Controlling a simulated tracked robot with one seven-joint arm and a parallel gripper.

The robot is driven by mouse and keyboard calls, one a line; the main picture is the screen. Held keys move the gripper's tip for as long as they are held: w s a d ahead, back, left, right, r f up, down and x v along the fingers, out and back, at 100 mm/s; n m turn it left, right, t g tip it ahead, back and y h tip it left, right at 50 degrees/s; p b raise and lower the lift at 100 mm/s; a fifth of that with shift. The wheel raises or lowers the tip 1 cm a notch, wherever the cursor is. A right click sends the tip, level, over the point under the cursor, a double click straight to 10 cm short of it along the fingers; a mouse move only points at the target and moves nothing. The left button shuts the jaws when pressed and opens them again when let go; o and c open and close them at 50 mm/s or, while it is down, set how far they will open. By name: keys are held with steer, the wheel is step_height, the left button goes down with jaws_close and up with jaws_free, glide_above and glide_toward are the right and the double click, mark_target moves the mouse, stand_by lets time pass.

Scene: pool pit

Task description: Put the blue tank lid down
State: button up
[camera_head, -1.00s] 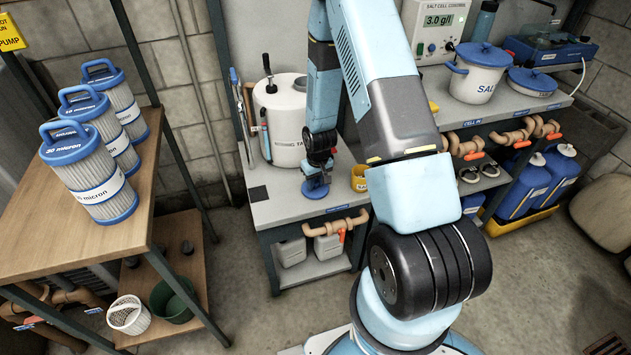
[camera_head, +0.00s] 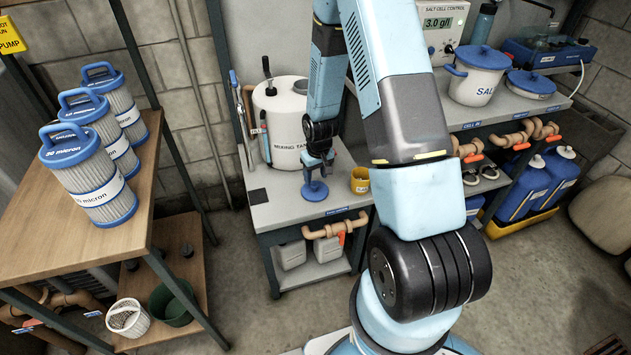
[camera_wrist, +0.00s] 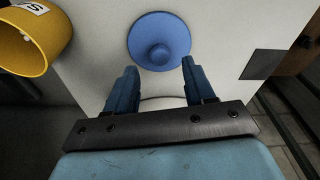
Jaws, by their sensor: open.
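The blue tank lid (camera_head: 315,190) lies flat on the grey bench top, in front of the white mixing tank (camera_head: 287,122). In the wrist view the lid (camera_wrist: 159,41) is a round blue disc with a raised knob, resting on the pale surface. My gripper (camera_head: 316,170) is just above the lid in the head view. In the wrist view its two blue fingers (camera_wrist: 160,78) are spread apart, with nothing between them, and the lid lies beyond the fingertips.
A blue label (camera_head: 337,211) is on the bench's front edge, near an orange-handled pipe (camera_head: 335,226). Filter cartridges (camera_head: 90,172) stand on the wooden shelf at left.

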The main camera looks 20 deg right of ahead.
steer(key=s+r+t, duration=0.1)
steer(key=s+r, duration=0.2)
steer(key=r, duration=0.8)
steer(key=s+r+m, duration=0.1)
steer(key=s+r, duration=0.2)
steer(key=r, duration=0.8)
steer(key=s+r+t, duration=0.1)
steer(key=s+r, duration=0.2)
steer(key=r, duration=0.8)
steer(key=s+r+t, duration=0.1)
steer(key=s+r, duration=0.5)
steer(key=s, duration=0.3)
steer(key=s+r+m+t, duration=0.1)
steer(key=s+r, duration=0.6)
steer(key=s, duration=0.2)
steer(key=shift+s, duration=0.3)
steer(key=shift+c, duration=0.5)
steer(key=shift+c, duration=0.6)
steer(key=shift+d, duration=0.1)
